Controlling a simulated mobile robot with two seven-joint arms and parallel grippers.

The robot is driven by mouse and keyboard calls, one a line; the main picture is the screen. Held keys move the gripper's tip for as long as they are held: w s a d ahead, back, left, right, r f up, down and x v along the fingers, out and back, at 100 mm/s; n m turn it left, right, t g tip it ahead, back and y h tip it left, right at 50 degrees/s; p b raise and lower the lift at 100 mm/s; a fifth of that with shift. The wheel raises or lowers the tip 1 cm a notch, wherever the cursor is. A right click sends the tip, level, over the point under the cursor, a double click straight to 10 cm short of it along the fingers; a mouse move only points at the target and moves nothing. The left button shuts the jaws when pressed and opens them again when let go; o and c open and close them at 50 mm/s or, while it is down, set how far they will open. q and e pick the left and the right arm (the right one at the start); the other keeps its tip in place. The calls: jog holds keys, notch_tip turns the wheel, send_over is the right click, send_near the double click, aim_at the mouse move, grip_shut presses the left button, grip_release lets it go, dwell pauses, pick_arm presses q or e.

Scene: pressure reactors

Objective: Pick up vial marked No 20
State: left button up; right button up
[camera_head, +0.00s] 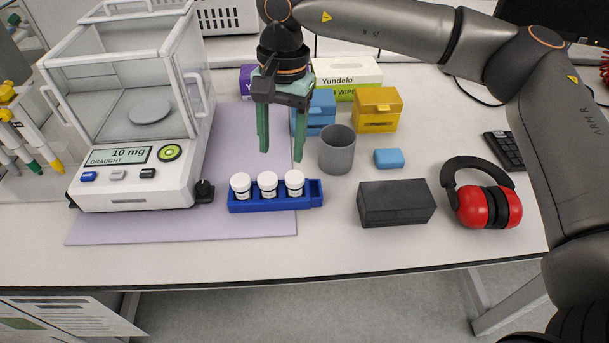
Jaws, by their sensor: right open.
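Three white-capped vials stand upright in a row in a blue rack (310,196): a left vial (241,187), a middle vial (267,185) and a right vial (294,184). Their labels are too small to read, so I cannot tell which is marked No 20. My right gripper (281,156) points down with its green fingers apart and empty. In the picture its fingertips are just above the middle and right vials, touching neither as far as I can see. My left gripper is not in view.
A balance (140,190) reading 10 mg stands left of the rack on a lilac mat (180,227). A grey cup (337,152), dark box (396,203), blue block (389,158) and red ear defenders (485,207) are to the right. Yellow (377,112) and blue boxes (318,107) stand behind.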

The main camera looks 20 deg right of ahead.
jog(key=w+d+r+h, duration=0.1)
jog(key=w+d, duration=0.1)
jog(key=d, duration=0.1)
send_over(295, 174)
jog(key=shift+t, duration=0.3)
notch_tip(295, 174, down, 6)
jog(key=shift+s+d+f, duration=0.1)
jog(key=shift+f, duration=0.05)
jog(key=shift+f+p, duration=0.35)
jog(key=shift+f, duration=2.5)
grip_shut()
